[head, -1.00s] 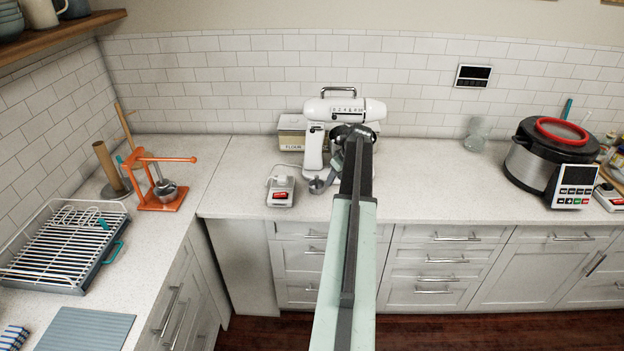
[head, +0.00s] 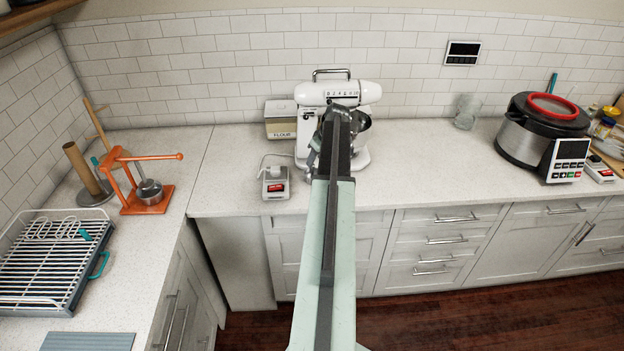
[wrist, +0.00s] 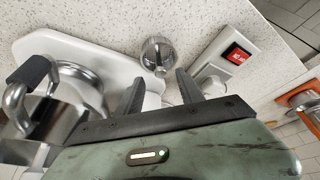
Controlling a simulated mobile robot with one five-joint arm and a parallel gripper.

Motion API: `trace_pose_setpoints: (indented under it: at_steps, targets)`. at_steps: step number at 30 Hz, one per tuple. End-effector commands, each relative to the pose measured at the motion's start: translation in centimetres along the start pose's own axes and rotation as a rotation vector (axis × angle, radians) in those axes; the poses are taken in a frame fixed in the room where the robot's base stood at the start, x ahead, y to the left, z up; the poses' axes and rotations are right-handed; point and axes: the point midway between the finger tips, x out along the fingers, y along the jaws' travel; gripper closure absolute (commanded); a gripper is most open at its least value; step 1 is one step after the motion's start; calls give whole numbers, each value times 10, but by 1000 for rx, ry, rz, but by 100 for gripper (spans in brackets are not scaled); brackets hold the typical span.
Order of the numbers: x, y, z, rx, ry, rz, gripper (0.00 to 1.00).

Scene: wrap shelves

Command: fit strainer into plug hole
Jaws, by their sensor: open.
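A small round silver piece (wrist: 157,53) shows in the wrist view at the edge of the white mixer base, just beyond my fingertips; it may be the strainer, but I cannot tell surely. My gripper (wrist: 160,90) is open and empty, its two dark fingers apart and pointing toward this piece. In the head view my gripper (head: 314,160) is in front of the mixer, partly hidden by my arm. No plug hole or sink is in view.
The white stand mixer (head: 340,93) stands close behind my gripper. A scale-like device with a red switch (head: 275,183) is to the left. An orange press (head: 148,190) and dish rack (head: 55,260) stand further left.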

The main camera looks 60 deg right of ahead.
Motion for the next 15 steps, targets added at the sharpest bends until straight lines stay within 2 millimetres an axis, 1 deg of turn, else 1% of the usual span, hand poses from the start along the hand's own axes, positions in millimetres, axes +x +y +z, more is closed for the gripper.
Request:
trace_pose_setpoints:
  at_steps: [2,6,9,11,15]
  targets:
    - [10,0,1,-1,0,0,55]
    - [36,0,0,-2,0,0,55]
    - [51,0,0,0,0,0,55]
    - [53,0,0,0,0,0,55]
    - [50,0,-2,1,0,0,55]
